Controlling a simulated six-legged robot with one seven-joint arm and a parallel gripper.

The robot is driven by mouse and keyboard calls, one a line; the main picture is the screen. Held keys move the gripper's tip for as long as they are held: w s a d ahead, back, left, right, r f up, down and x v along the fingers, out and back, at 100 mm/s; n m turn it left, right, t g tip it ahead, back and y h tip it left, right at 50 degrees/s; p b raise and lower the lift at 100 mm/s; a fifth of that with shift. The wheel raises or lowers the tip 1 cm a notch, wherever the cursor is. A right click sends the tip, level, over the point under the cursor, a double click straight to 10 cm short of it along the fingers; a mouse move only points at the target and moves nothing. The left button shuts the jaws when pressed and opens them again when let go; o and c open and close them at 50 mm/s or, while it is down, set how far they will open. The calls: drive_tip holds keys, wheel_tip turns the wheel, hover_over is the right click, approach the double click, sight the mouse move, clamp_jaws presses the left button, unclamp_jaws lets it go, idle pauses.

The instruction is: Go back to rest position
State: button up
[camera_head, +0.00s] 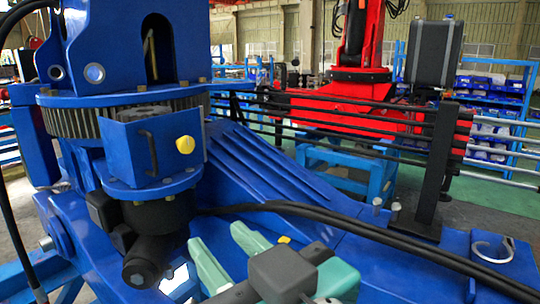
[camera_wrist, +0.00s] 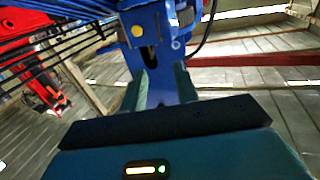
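My gripper (camera_head: 222,246) is at the bottom centre of the head view, in front of the blue crane (camera_head: 262,172). Its two pale green fingers stand apart with nothing between them. In the wrist view, my gripper (camera_wrist: 163,82) also shows open and empty, its fingers pointing toward the crane's blue body (camera_wrist: 147,28). A yellow cap (camera_head: 185,144) sits on the crane's blue gearbox, up and left of the fingers. The cap shows in the wrist view (camera_wrist: 137,31) above the fingers. I see no contact between gripper and crane.
Black hoses (camera_head: 330,217) run across the blue crane beam just behind my gripper. Black rails (camera_head: 350,125), a red crane (camera_head: 335,105) and blue shelves (camera_head: 490,125) are farther back.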

drive_tip(key=w+d+f+m+g+h, duration=0.2)
drive_tip(key=w+d+f+h, duration=0.15)
drive_tip(key=f, duration=0.45)
drive_tip(key=w+d+f+m+g+h, duration=0.2)
drive_tip(key=w+d+f, duration=0.1)
drive_tip(key=d+f, duration=0.3)
drive_tip(key=d+f+m+g+h, duration=0.3)
drive_tip(key=d+f+g+h, duration=0.2)
drive_tip(key=d+f, duration=0.4)
wheel_tip(320, 180, down, 4)
drive_tip(key=shift+s+d+r, duration=0.2)
drive_tip(key=shift+s+d, duration=0.05)
drive_tip(key=shift+d, duration=0.15)
